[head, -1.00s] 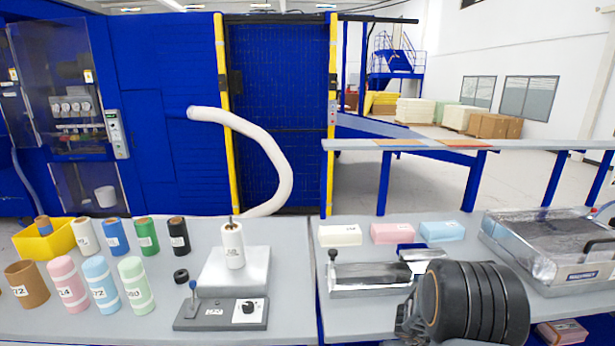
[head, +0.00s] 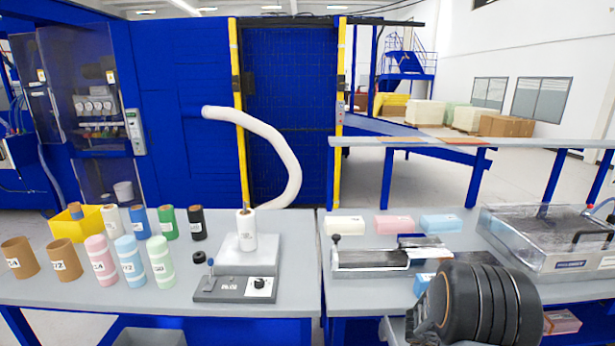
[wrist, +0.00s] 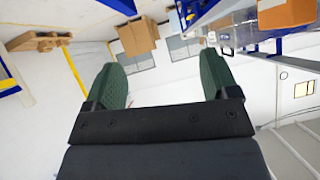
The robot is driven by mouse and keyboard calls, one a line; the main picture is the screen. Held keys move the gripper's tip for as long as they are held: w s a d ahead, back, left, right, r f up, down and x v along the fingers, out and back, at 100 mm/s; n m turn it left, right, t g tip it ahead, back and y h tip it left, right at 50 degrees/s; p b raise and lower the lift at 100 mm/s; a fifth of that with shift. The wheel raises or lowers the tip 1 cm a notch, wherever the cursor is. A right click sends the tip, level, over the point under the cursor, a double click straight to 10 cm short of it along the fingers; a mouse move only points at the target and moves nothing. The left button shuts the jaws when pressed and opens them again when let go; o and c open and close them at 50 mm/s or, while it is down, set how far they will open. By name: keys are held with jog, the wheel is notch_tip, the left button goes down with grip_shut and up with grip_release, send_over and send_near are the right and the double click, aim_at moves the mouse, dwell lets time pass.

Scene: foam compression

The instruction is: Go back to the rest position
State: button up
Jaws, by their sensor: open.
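My gripper shows in the wrist view (wrist: 163,78) with its two green fingers spread apart and nothing between them. It points out over the room, with stacked cartons, wall and floor beyond it. In the head view my black arm fills the lower right, in front of the right table, and hides the gripper's fingers there.
The right table (head: 365,292) carries a flat metal device (head: 370,259), three foam blocks (head: 391,225) and a large clear-lidded tray (head: 550,245). The left table (head: 300,285) holds several coloured rolls (head: 130,262), a yellow bin (head: 78,225) and a white roll on a scale-like stand (head: 248,258).

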jog(key=w+a+n+t+y+b, duration=0.1)
jog(key=w+a+n+t+y, duration=0.3)
jog(key=a, duration=0.5)
jog(key=w+a+n+t+y+b, duration=0.1)
jog(key=w+a+n+t+y, duration=0.15)
jog(key=a+n+y, duration=0.45)
jog(key=s+a+r+n+g+b, duration=0.2)
jog(key=s+a+n+b, duration=0.1)
jog(key=s, duration=0.5)
jog(key=s+a+r+n+g+b, duration=0.2)
jog(key=s+a+n, duration=0.3)
jog(key=s+a, duration=0.3)
jog(key=shift+s+b, duration=0.35)
jog(key=shift+b, duration=0.2)
jog(key=shift+s+a+r+n+t+b, duration=0.1)
jog(key=shift+a+r+n+t+b, duration=0.35)
jog(key=shift+a+r, duration=0.3)
